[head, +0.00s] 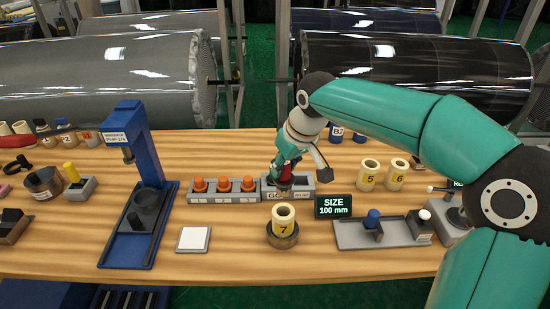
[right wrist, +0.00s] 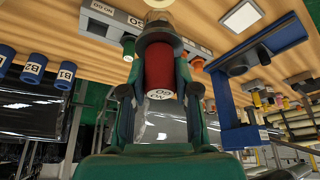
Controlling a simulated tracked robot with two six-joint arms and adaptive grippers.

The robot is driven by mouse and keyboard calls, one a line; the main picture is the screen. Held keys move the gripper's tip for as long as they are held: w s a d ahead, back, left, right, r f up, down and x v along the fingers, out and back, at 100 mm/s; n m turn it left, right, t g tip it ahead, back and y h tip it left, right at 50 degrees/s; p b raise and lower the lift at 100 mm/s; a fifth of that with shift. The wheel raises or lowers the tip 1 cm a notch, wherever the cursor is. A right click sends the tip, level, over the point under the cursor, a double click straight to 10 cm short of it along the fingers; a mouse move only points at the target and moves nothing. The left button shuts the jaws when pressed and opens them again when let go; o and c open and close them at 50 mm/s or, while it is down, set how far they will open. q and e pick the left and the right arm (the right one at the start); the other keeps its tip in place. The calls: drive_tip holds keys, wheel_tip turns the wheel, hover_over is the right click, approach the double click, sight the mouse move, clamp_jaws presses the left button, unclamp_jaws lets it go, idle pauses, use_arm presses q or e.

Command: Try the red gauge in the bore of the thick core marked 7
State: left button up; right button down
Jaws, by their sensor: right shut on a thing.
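The thick core marked 7 (head: 283,218) is cream and stands upright in a round brown holder (head: 283,240), with its bore open at the top. My right gripper (head: 286,179) is behind it, over the grey gauge block (head: 306,187). It also shows in the right wrist view (right wrist: 162,75). It is shut on the red gauge (right wrist: 165,80), which has a pale labelled end. In the head view only a little red shows between the fingers. I cannot tell whether the gauge is clear of the block. My left gripper is not in view.
A sign reading SIZE 100 mm (head: 333,206) stands right of the core. Cores 5 (head: 367,175) and 6 (head: 396,174) stand farther right. A block with orange knobs (head: 224,198) is left of the gauge block. A blue press (head: 145,150) and white pad (head: 193,239) are at left.

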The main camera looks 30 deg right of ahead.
sight(287, 181)
drive_tip(key=shift+r, duration=0.2)
drive_tip(key=shift+f, duration=0.15)
drive_tip(key=shift+s+f+b, duration=0.1)
drive_tip(key=shift+f+b, duration=2.55)
drive_tip(key=shift+f, duration=0.5)
drive_tip(key=shift+s+f, duration=0.1)
drive_tip(key=shift+f, duration=0.15)
idle(2.1)
drive_tip(key=shift+r, duration=0.35)
idle(1.8)
